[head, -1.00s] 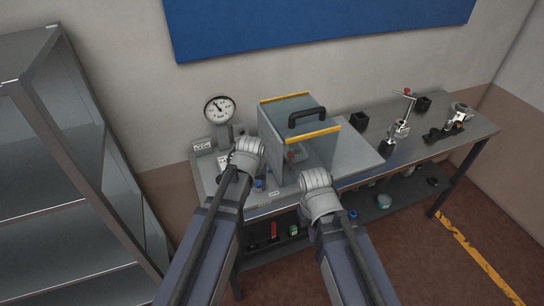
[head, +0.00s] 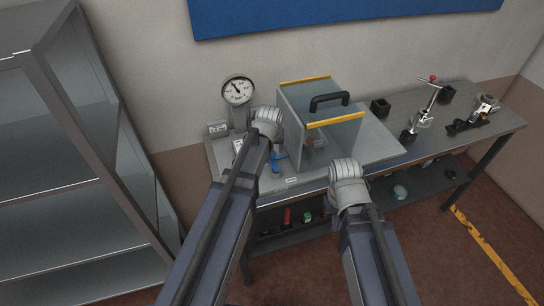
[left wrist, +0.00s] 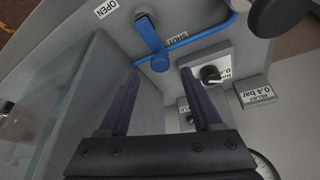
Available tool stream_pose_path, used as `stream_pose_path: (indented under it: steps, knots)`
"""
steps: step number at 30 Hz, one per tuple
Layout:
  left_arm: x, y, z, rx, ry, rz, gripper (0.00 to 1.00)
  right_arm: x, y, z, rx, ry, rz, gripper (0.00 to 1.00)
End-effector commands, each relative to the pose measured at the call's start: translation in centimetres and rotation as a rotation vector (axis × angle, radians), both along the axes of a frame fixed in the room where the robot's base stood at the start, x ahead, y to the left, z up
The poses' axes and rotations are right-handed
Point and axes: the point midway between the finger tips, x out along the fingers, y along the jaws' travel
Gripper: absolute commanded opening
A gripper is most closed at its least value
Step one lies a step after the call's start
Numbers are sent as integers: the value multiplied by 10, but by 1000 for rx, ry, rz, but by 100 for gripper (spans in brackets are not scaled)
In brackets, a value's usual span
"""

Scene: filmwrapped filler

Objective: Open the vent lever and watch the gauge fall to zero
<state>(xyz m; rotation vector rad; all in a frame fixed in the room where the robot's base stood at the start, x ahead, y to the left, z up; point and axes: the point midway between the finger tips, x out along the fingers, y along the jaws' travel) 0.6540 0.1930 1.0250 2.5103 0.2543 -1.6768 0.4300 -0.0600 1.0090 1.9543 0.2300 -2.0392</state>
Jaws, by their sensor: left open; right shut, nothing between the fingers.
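The round white gauge (head: 238,91) stands at the back left of the bench. Its needle points to the upper left; the numbers are too small to read. The blue vent lever (head: 277,157) is on the panel below it. In the left wrist view the lever (left wrist: 151,38) lies between the OPEN label (left wrist: 105,8) and the SHUT label (left wrist: 177,39). My left gripper (left wrist: 163,72) is open, its fingertips apart just short of the lever's round end. My right gripper (head: 336,220) is shut and empty before the bench's front edge, its fingers mostly hidden by my wrist.
A clear guard box (head: 335,140) with yellow edges and a black handle stands right of the lever. A black knob (left wrist: 211,75) and a 0.4 bar plate (left wrist: 256,92) sit near my left fingers. A toggle clamp (head: 423,119) stands further right. A metal shelf (head: 75,180) is at left.

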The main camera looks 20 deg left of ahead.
Motion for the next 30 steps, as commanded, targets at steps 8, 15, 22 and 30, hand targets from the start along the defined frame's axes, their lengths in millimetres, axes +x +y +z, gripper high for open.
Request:
stream_pose_path:
  steps: [8, 15, 22, 30]
  knots:
    - [14, 3, -35, 0, 0, 0, 66, 0, 0, -35, 0, 0, -1, 0]
    - [15, 3, -36, 0, 0, 0, 66, 0, 0, -36, 0, 0, -2, 0]
    - [15, 3, -36, 0, 0, 0, 52, 0, 0, -36, 0, 0, -2, 0]
    - [15, 3, -36, 0, 0, 0, 22, 0, 0, -36, 0, 0, -1, 0]
